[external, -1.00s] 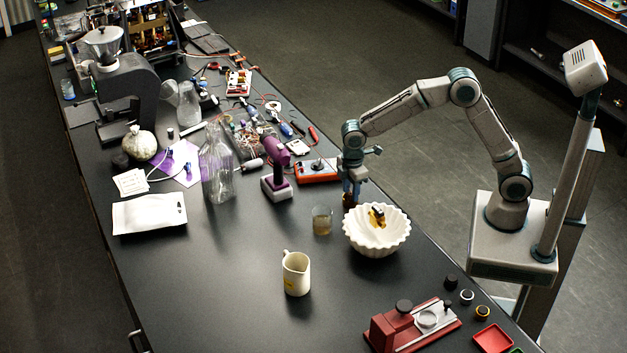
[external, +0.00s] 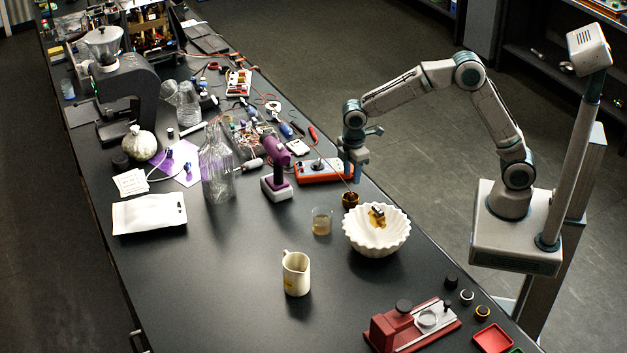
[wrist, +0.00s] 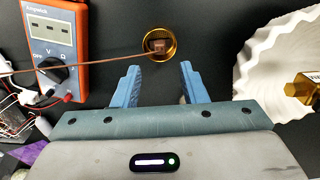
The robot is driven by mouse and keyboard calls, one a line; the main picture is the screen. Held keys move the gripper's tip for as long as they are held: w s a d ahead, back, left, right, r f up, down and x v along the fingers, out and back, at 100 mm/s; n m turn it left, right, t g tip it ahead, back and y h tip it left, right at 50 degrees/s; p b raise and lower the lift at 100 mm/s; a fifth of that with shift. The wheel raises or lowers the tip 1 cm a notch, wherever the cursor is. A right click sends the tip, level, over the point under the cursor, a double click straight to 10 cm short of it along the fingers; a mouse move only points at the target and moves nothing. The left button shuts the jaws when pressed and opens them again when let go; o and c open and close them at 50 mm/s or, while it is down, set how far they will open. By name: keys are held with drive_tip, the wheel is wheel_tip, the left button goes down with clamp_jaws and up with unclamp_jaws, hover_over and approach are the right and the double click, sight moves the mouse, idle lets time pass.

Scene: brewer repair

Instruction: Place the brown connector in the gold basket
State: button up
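The gold basket (wrist: 174,50) is a small round cup with a gold rim and stands on the black table. It also shows in the external view (external: 350,200), left of the white bowl. The brown connector (wrist: 157,45), on a thin brown cable, lies within the basket's rim in the wrist view. The cable runs out over the rim to the left. My gripper (wrist: 159,68) is open, with empty space between its blue fingers. In the external view my gripper (external: 354,180) hangs just above the basket, apart from it.
A white fluted bowl (external: 363,241) holding a gold-and-black item is right beside the basket. An orange multimeter (external: 318,171) lies left of my gripper. A glass beaker (external: 321,222) and a cream pitcher (external: 296,273) stand nearer. The table's right edge is close.

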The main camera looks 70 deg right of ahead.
drive_tip(key=s+d+r+m+t, duration=0.1)
drive_tip(key=s+d+r+m, duration=0.3)
drive_tip(key=s, duration=0.6)
drive_tip(key=s+d+r+m+t, duration=0.2)
drive_tip(key=s+d+r, duration=0.45)
drive_tip(key=s, duration=0.35)
drive_tip(key=s+d+f+m, duration=0.1)
drive_tip(key=s+m, duration=0.2)
drive_tip(key=s, duration=0.5)
drive_tip(key=shift+s+t, duration=0.3)
drive_tip(key=shift+s, duration=0.05)
drive_tip(key=shift+d, duration=0.1)
